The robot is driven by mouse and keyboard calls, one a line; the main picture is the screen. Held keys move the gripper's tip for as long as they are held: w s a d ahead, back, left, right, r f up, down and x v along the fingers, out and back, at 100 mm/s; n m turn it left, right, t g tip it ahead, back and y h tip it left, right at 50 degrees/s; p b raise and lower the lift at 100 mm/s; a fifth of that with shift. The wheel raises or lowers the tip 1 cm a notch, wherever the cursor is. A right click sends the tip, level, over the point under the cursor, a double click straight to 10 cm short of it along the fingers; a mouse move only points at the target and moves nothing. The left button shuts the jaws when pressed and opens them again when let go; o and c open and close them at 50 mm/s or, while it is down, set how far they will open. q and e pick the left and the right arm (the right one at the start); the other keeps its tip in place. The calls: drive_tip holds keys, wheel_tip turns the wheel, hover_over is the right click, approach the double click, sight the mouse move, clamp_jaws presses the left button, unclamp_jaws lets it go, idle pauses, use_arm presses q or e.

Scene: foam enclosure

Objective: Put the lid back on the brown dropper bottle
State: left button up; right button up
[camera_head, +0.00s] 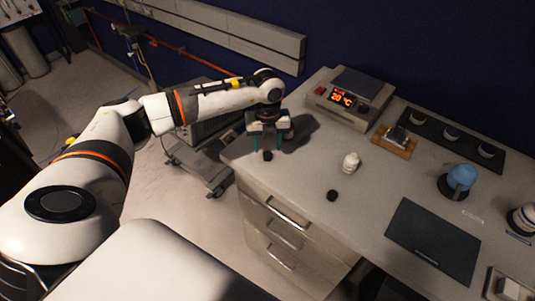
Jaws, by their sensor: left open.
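My left gripper (268,146) is open over the left end of the bench, pointing down, with teal fingers apart. A small dark object (267,155) shows between and just below the fingertips; I cannot tell whether it is a lid or a bottle top. Another small black round object (332,195) lies on the bench near the front edge. A small white bottle (351,162) stands behind it. No bottle looks clearly brown at this size. My right gripper is not in view.
The bench (375,185) also holds a heating device (347,98) with an orange display, a wooden block (394,142), a black tray (447,135), a blue-topped item (460,177) and a dark flat pad (433,240). A wheeled cart (203,165) stands left of the drawers.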

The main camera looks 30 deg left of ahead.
sight(267, 154)
use_arm(q)
drive_tip(key=shift+w+f+p, duration=0.15)
drive_tip(key=shift+f+p, duration=0.3)
drive_tip(key=shift+f, duration=1.45)
drive_tip(key=shift+a, duration=0.1)
drive_tip(key=shift+c, duration=0.4)
drive_tip(key=c, duration=1)
